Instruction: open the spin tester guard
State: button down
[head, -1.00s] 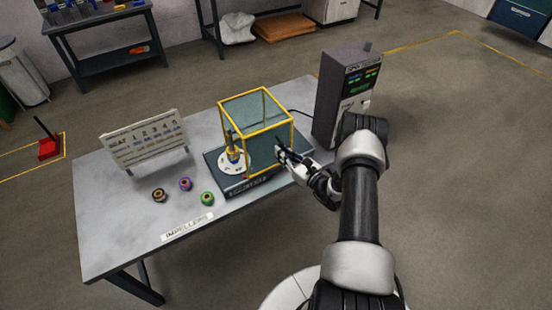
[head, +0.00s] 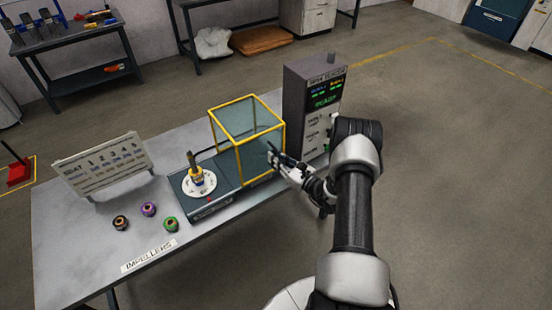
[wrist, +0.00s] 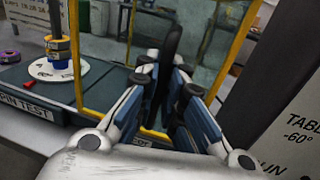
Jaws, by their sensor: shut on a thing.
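The spin tester guard (head: 250,125) is a yellow-framed box with tinted clear panels. It stands over the right part of the dark spin tester base (head: 205,203). The white disc (head: 200,185) with its yellow and dark spindle (head: 195,172) is uncovered, to the left of the guard. My gripper (head: 275,158) is at the guard's front right side. In the wrist view my gripper (wrist: 166,75) is shut on the guard's black upright handle (wrist: 173,42); the fingers partly hide it. The guard's yellow frame (wrist: 76,55) also shows there.
A dark control cabinet (head: 310,105) stands close to the right of the guard and my gripper. A seat board (head: 100,165) stands at the table's left. An orange-and-black (head: 121,222), a purple (head: 149,209) and a green impeller (head: 171,224) lie at the front.

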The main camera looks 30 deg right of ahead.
jog(key=c, duration=1.7)
grip_release()
jog(key=shift+s, duration=0.1)
jog(key=v, duration=1.1)
jog(key=shift+s+d, duration=0.15)
jog(key=shift+s, duration=0.25)
